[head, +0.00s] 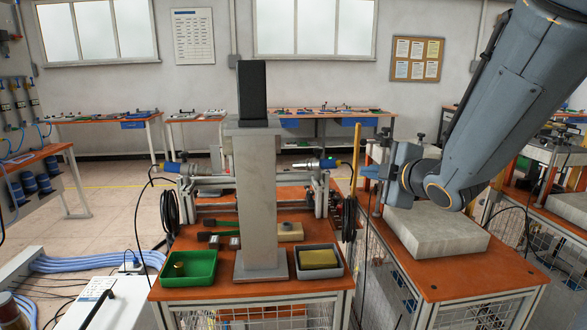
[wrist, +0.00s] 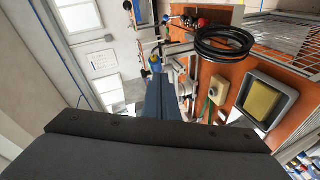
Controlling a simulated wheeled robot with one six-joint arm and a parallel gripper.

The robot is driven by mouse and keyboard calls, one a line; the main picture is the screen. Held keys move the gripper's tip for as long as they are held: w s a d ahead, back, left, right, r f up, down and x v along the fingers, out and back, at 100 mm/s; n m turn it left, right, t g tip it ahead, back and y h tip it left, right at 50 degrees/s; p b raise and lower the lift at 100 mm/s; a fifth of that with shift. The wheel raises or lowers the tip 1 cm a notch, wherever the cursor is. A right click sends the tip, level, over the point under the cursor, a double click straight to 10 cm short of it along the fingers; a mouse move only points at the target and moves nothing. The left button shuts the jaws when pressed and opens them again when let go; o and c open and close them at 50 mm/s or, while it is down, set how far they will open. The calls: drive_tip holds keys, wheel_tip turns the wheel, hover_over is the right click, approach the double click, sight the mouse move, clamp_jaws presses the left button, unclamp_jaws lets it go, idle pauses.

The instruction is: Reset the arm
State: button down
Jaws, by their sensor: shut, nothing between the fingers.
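My arm (head: 520,95) reaches down from the upper right in the head view. My gripper (head: 370,172) is at its end, pointing left, in front of the right-hand bench and right of the central column. In the wrist view the fingers of my gripper (wrist: 158,82) are together, with nothing between them. The gripper hangs in free air, apart from the bench objects.
A grey column (head: 260,190) with a dark panel (head: 252,92) stands on the orange bench (head: 205,285). A green bin (head: 188,268) and a grey bin with a yellow sponge (head: 319,258) flank it. A stone-like slab (head: 435,232) lies on the right bench.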

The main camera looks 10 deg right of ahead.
drive_tip(key=s+f+m+g+h, duration=0.3)
drive_tip(key=s+f+m+g, duration=0.45)
drive_tip(key=f, duration=0.65)
drive_tip(key=s+a+f+m+g, duration=0.3)
drive_tip(key=s+m, duration=0.1)
drive_tip(key=s, duration=0.4)
drive_tip(key=s+a+f+m+g, duration=0.3)
drive_tip(key=s+m, duration=0.2)
drive_tip(key=s, duration=0.3)
drive_tip(key=shift+f, duration=0.35)
drive_tip(key=c, duration=2.5)
unclamp_jaws()
drive_tip(key=shift+w+a, duration=0.1)
